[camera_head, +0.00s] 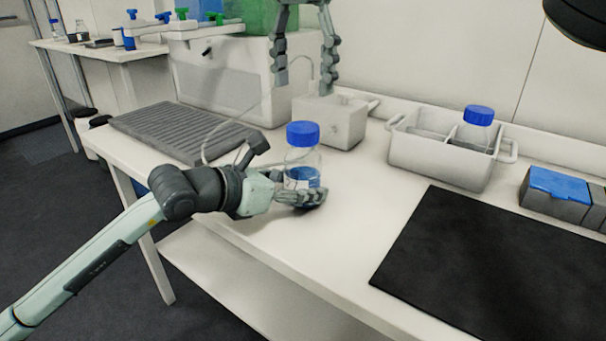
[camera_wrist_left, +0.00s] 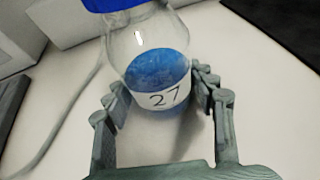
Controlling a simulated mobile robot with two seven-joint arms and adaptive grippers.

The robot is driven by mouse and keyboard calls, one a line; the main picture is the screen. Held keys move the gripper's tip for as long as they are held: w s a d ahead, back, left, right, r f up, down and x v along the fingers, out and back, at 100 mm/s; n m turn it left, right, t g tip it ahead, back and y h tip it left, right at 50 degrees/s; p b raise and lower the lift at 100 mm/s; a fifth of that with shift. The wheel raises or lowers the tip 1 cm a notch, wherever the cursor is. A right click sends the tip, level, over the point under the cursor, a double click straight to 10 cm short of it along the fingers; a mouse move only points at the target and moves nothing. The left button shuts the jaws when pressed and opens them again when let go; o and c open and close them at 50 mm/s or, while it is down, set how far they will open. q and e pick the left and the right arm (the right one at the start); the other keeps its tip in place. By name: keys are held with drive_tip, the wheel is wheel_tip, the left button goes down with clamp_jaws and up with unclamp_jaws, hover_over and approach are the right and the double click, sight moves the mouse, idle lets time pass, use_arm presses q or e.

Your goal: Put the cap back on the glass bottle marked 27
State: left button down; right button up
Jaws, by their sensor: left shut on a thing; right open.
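The glass bottle marked 27 (camera_head: 301,164) stands upright near the table's front edge, with blue liquid inside. Its number shows on a white label in the left wrist view (camera_wrist_left: 168,97). A blue cap (camera_head: 302,134) sits on its mouth; how tightly it is seated cannot be told. The cap's lower edge also shows in the left wrist view (camera_wrist_left: 112,4). My left gripper (camera_head: 312,196) is shut on the bottle's lower body, with a finger on either side. My right gripper (camera_head: 306,72) is open and empty, pointing down above and behind the bottle, over a small white box.
The small white box (camera_head: 329,122) with a thin tube stands behind the bottle. A grey ribbed rack (camera_head: 178,130) lies at left. A white caddy (camera_head: 437,163) holds another blue-capped bottle (camera_head: 476,128). A black mat (camera_head: 490,265) and a blue-lidded box (camera_head: 559,185) are at right.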

sight(303, 126)
drive_tip(key=shift+f, duration=0.1)
idle(0.3)
drive_tip(key=shift+f, duration=3.95)
drive_tip(key=shift+c, duration=0.2)
